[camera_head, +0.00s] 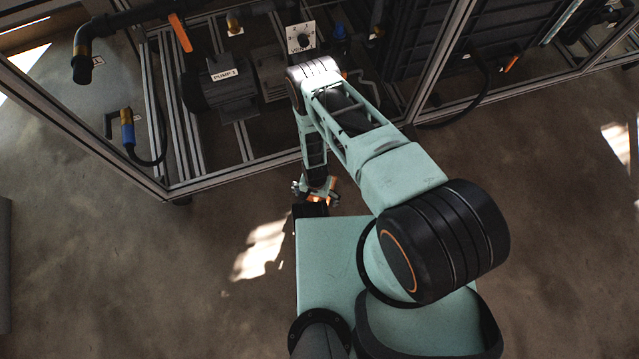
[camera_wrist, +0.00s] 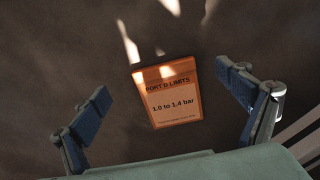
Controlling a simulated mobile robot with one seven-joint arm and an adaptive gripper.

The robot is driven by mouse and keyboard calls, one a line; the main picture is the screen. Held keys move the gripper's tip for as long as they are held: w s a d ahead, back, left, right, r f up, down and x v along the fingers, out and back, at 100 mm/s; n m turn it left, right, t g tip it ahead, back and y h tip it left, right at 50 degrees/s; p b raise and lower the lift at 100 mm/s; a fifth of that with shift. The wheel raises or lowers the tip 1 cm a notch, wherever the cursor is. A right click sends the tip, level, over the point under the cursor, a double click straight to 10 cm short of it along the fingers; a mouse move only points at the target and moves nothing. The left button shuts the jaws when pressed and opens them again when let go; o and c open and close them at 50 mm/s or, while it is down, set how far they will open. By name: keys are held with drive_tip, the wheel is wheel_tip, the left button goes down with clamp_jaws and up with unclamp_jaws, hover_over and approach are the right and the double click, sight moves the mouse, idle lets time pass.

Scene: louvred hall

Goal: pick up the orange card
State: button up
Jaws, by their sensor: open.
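The orange card (camera_wrist: 167,93) lies on the brown floor in the wrist view, printed with "PORT D LIMITS" and "1.0 to 1.4 bar". It is slightly tilted in the picture, and bright light falls on its upper edge. My gripper (camera_wrist: 165,100) is open, with one blue-padded finger to the left of the card and one to the right. Neither finger touches it. In the head view my gripper (camera_head: 317,188) is low, near the front of my base. A small orange patch shows beside it, too small to tell whether it is the card.
A metal frame rack (camera_head: 180,190) stands at the back, holding a unit labelled "PUMP 3" (camera_head: 222,76), pipes and a valve plate (camera_head: 301,38). A hose with a blue and yellow end (camera_head: 127,130) hangs at the left. The floor (camera_head: 150,270) at left is clear, with sunlit patches.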

drive_tip(key=f+b, duration=0.1)
drive_tip(key=f, duration=0.1)
drive_tip(key=w+f+b, duration=0.1)
drive_tip(key=f, duration=0.2)
drive_tip(key=shift+d, duration=0.1)
drive_tip(key=c, duration=1.3)
drive_tip(key=shift+c, duration=0.2)
